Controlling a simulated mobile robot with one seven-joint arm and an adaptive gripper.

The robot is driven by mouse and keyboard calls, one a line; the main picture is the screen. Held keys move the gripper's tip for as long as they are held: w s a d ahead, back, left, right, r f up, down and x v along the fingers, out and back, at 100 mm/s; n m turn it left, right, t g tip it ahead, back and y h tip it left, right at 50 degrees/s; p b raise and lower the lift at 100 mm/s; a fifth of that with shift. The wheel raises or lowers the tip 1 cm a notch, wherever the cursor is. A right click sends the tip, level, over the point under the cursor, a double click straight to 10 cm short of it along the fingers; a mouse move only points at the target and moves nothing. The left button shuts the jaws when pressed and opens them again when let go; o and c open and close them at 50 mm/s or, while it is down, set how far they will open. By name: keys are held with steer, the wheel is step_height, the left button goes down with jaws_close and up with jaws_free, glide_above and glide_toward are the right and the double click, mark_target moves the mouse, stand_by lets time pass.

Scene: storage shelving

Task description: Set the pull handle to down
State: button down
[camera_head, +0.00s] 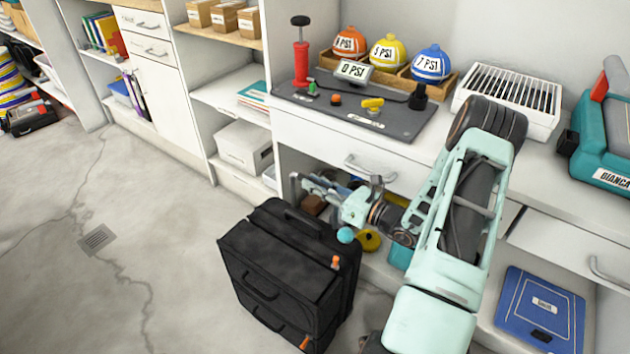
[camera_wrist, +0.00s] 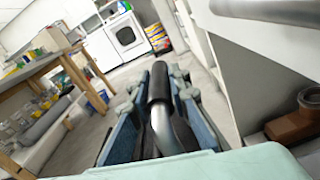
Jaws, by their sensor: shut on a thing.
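My gripper (camera_head: 318,187) reaches in low beneath a drawer front, just behind a black case (camera_head: 285,262). The gripper is shut on a pull handle (camera_wrist: 159,84), which shows in the wrist view as a black grip with a bent silver metal tube. The blue finger pads (camera_wrist: 157,100) press on both sides of it. In the head view the held part is small and mostly hidden by the fingers. The case stands upright on the floor, and its join with the held handle cannot be made out.
A drawer handle (camera_head: 368,170) is close above the gripper; a metal bar (camera_wrist: 275,10) crosses the wrist view's upper right. A brown object (camera_wrist: 298,118) lies on the lower shelf at right. The floor (camera_head: 110,270) left of the case is open.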

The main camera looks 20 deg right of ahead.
steer(key=c, duration=1.8)
jaws_free()
steer(key=shift+s+d, duration=0.1)
steer(key=v, duration=1.1)
steer(key=shift+s+d, duration=0.2)
steer(key=shift+s, duration=0.15)
steer(key=shift+c, duration=0.5)
